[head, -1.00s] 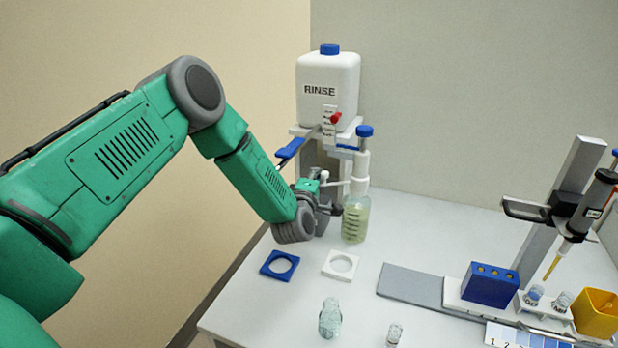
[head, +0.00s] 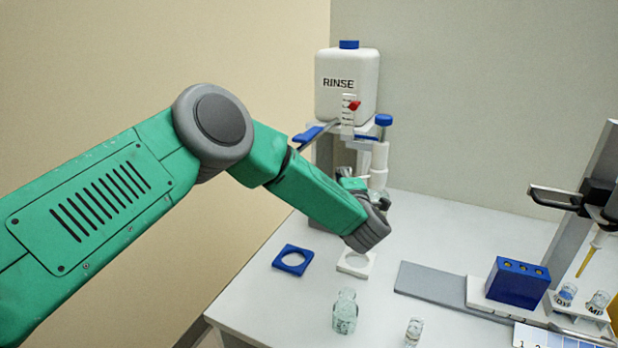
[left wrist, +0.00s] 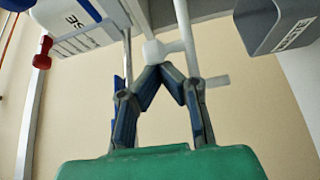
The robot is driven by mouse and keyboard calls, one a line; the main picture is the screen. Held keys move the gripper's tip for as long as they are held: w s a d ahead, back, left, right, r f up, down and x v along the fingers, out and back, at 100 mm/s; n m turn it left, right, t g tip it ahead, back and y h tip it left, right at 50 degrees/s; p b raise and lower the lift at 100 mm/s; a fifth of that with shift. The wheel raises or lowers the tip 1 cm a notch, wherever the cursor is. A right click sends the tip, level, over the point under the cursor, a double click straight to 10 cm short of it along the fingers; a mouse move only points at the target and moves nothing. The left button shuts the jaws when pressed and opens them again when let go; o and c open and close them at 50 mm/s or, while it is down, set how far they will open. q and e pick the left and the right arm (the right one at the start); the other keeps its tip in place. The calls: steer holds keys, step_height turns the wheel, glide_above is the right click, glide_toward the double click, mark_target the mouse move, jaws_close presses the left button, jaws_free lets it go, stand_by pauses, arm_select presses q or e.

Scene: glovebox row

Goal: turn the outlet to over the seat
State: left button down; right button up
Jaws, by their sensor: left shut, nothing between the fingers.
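The white dispenser (head: 379,160) with a blue knob stands beside the rinse tank. White rods and a round white joint (left wrist: 154,51) show just beyond my left fingers in the left wrist view; I cannot tell which part is the outlet. My left gripper (left wrist: 160,69) is shut and empty, its fingertips close to that joint; contact is unclear. In the head view my left wrist mostly hides the gripper and the space below the dispenser. A blue square ring (head: 280,263) and a white ring (head: 345,266) lie on the table, the white one partly covered. My right gripper is out of view.
The rinse tank (head: 347,85) with a red tap (head: 355,105) stands at the back. A glass bottle (head: 345,312) and a small vial (head: 413,331) stand in front. A blue block (head: 517,279), vials and a pipette stand are at the right.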

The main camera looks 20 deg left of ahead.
arm_select(q)
steer(key=s+d+b, duration=0.1)
steer(key=s+d, duration=0.1)
steer(key=d, duration=0.5)
steer(key=shift+r+n+y+b, duration=0.3)
steer(key=shift+r+y+b, duration=0.1)
steer(key=shift+a, duration=0.15)
steer(key=shift+d, duration=0.2)
